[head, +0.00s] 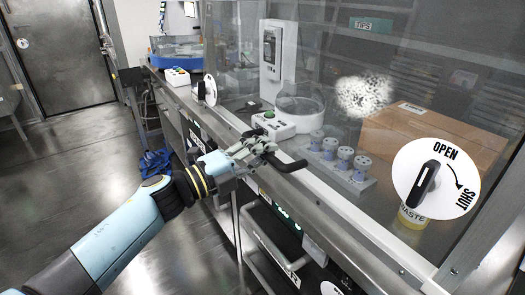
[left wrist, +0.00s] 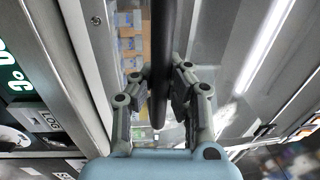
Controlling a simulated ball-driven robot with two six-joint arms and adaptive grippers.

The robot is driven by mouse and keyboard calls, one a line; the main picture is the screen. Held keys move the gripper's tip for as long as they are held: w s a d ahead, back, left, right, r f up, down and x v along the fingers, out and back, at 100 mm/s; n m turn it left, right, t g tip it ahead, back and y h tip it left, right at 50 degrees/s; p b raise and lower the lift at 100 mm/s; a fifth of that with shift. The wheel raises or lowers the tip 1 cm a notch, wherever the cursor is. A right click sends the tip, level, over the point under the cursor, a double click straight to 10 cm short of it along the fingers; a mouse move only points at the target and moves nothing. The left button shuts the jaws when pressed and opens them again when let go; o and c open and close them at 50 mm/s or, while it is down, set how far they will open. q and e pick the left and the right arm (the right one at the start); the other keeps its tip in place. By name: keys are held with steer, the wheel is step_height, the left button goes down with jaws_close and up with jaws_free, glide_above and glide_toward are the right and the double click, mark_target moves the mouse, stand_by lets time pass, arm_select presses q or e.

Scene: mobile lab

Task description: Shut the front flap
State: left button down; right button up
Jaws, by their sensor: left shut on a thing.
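My left gripper (head: 258,149) is at the front edge of the glass-fronted bench. It is shut on a black bar handle (head: 290,165), whose free end sticks out to the right of the fingers. In the left wrist view, the handle (left wrist: 159,50) runs down between the two fingers. A clear front pane (head: 345,55), which may be the flap, stands above the front rail (head: 325,205). I cannot tell how the handle joins it. A white dial (head: 437,178) marked OPEN and SHUT has its black lever tilted toward OPEN. My right gripper is not in view.
Behind the pane are a cardboard box (head: 432,135), a rack of several blue-grey vials (head: 340,165), a white box with a green button (head: 273,125) and a round clear vessel (head: 300,100). Drawers lie below the rail. The floor (head: 75,200) at left is mostly clear.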

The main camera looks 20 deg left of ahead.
mark_target(282, 147)
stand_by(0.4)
arm_select(q)
steer(key=shift+w+d+f+b, duration=0.15)
steer(key=shift+w+f+b, duration=0.1)
steer(key=shift+b, duration=0.35)
steer(key=w+b, duration=0.1)
steer(key=b, duration=0.1)
steer(key=w+d+f+t+b, duration=0.1)
steer(key=shift+d+h+b, duration=0.3)
steer(key=shift+h+b, duration=0.1)
steer(key=shift+w+d+b, duration=0.2)
steer(key=shift+w+b, duration=0.05)
steer(key=shift+b, duration=0.05)
steer(key=shift+r, duration=0.2)
steer(key=c, duration=1.5)
jaws_free()
steer(key=shift+o, duration=1.2)
steer(key=shift+r, duration=0.15)
